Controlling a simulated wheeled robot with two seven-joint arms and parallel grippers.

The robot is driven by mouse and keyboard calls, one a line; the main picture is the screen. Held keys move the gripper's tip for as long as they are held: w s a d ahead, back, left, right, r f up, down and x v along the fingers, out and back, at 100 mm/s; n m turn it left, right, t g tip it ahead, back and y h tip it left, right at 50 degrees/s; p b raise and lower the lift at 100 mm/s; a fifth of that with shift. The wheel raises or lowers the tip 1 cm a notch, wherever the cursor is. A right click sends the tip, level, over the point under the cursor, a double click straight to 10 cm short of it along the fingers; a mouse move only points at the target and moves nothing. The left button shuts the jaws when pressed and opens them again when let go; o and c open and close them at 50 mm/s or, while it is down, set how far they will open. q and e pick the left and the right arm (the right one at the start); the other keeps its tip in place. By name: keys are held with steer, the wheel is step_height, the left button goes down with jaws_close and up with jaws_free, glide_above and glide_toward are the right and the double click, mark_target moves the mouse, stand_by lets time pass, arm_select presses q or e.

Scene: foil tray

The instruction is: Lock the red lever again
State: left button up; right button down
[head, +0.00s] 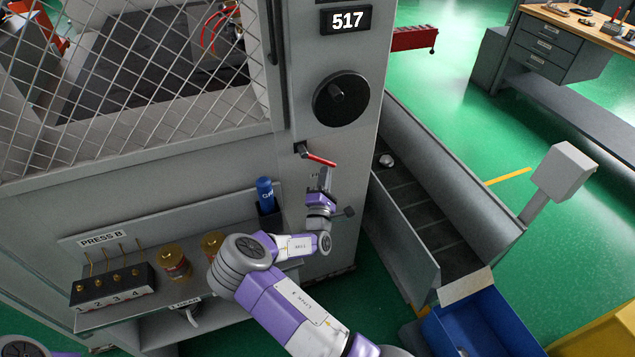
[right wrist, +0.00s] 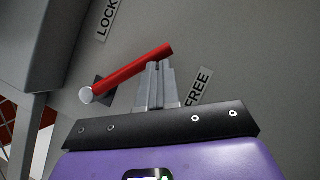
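The red lever (head: 320,160) sticks out from its pivot on the grey press front, under the round black dial. In the right wrist view the lever (right wrist: 135,68) slants up to the right from its pale pivot cap. Its free end lies nearer the FREE label (right wrist: 199,88) than the LOCK label (right wrist: 107,18). My right gripper (head: 326,172) is just below the lever. In the wrist view its fingers (right wrist: 157,68) are together, with tips at the lower edge of the lever near its free end. Whether they touch it is unclear. My left gripper is out of view.
A wire mesh guard (head: 130,90) covers the press at left. A shelf below holds a black numbered block (head: 112,287), brass cylinders (head: 173,262) and a blue can (head: 265,195). A grey chute (head: 455,170) and blue bin (head: 485,320) stand at right.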

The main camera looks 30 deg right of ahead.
steer(key=d+r+n+t, duration=0.1)
steer(key=d+r, duration=0.3)
steer(key=r, duration=0.1)
steer(key=shift+s+n, duration=0.4)
steer(key=shift+s, duration=0.05)
steer(key=shift+r, duration=0.15)
stand_by(0.5)
